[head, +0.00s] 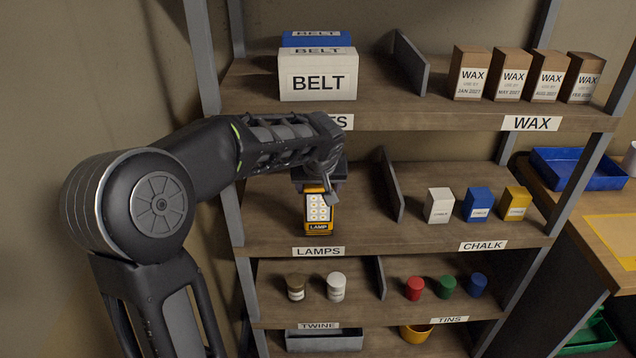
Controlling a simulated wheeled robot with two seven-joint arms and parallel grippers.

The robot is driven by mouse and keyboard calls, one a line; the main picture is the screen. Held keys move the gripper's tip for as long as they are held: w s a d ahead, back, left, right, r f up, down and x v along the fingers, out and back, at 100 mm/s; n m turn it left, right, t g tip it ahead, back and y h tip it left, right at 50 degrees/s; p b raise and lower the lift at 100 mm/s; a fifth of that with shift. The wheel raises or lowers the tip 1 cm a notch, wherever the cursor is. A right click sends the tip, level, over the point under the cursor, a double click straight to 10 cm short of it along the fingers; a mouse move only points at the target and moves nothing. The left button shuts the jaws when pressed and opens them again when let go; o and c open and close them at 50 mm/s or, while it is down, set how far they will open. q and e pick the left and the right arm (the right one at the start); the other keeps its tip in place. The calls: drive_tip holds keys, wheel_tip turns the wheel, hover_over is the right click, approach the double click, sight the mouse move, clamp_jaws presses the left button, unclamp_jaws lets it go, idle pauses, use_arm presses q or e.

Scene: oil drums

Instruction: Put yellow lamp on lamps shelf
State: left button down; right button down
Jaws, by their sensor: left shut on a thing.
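The yellow lamp (319,214) has a face of pale round lights and a LAMP label. It is upright at the LAMPS section of the middle shelf (273,228), behind the LAMPS label (318,251). My left gripper (320,190) comes from above and is shut on the lamp's top. The lamp's base looks at or very near the shelf board; I cannot tell if it touches. My right gripper is not in view.
A divider (392,184) separates the lamps section from white, blue and yellow chalk boxes (478,204). The shelf above holds BELT boxes (318,76) and several WAX boxes (510,74). Twine (336,286) and tins (447,286) stand below. Board beside the lamp is clear.

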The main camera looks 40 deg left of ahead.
use_arm(q)
drive_tip(key=shift+w+a+f+p, duration=0.45)
drive_tip(key=shift+w+a+f, duration=0.2)
drive_tip(key=shift+w, duration=0.25)
drive_tip(key=shift+f+b, duration=0.3)
drive_tip(key=shift+c, duration=1.6)
unclamp_jaws()
drive_tip(key=shift+r, duration=0.1)
drive_tip(key=shift+r, duration=0.1)
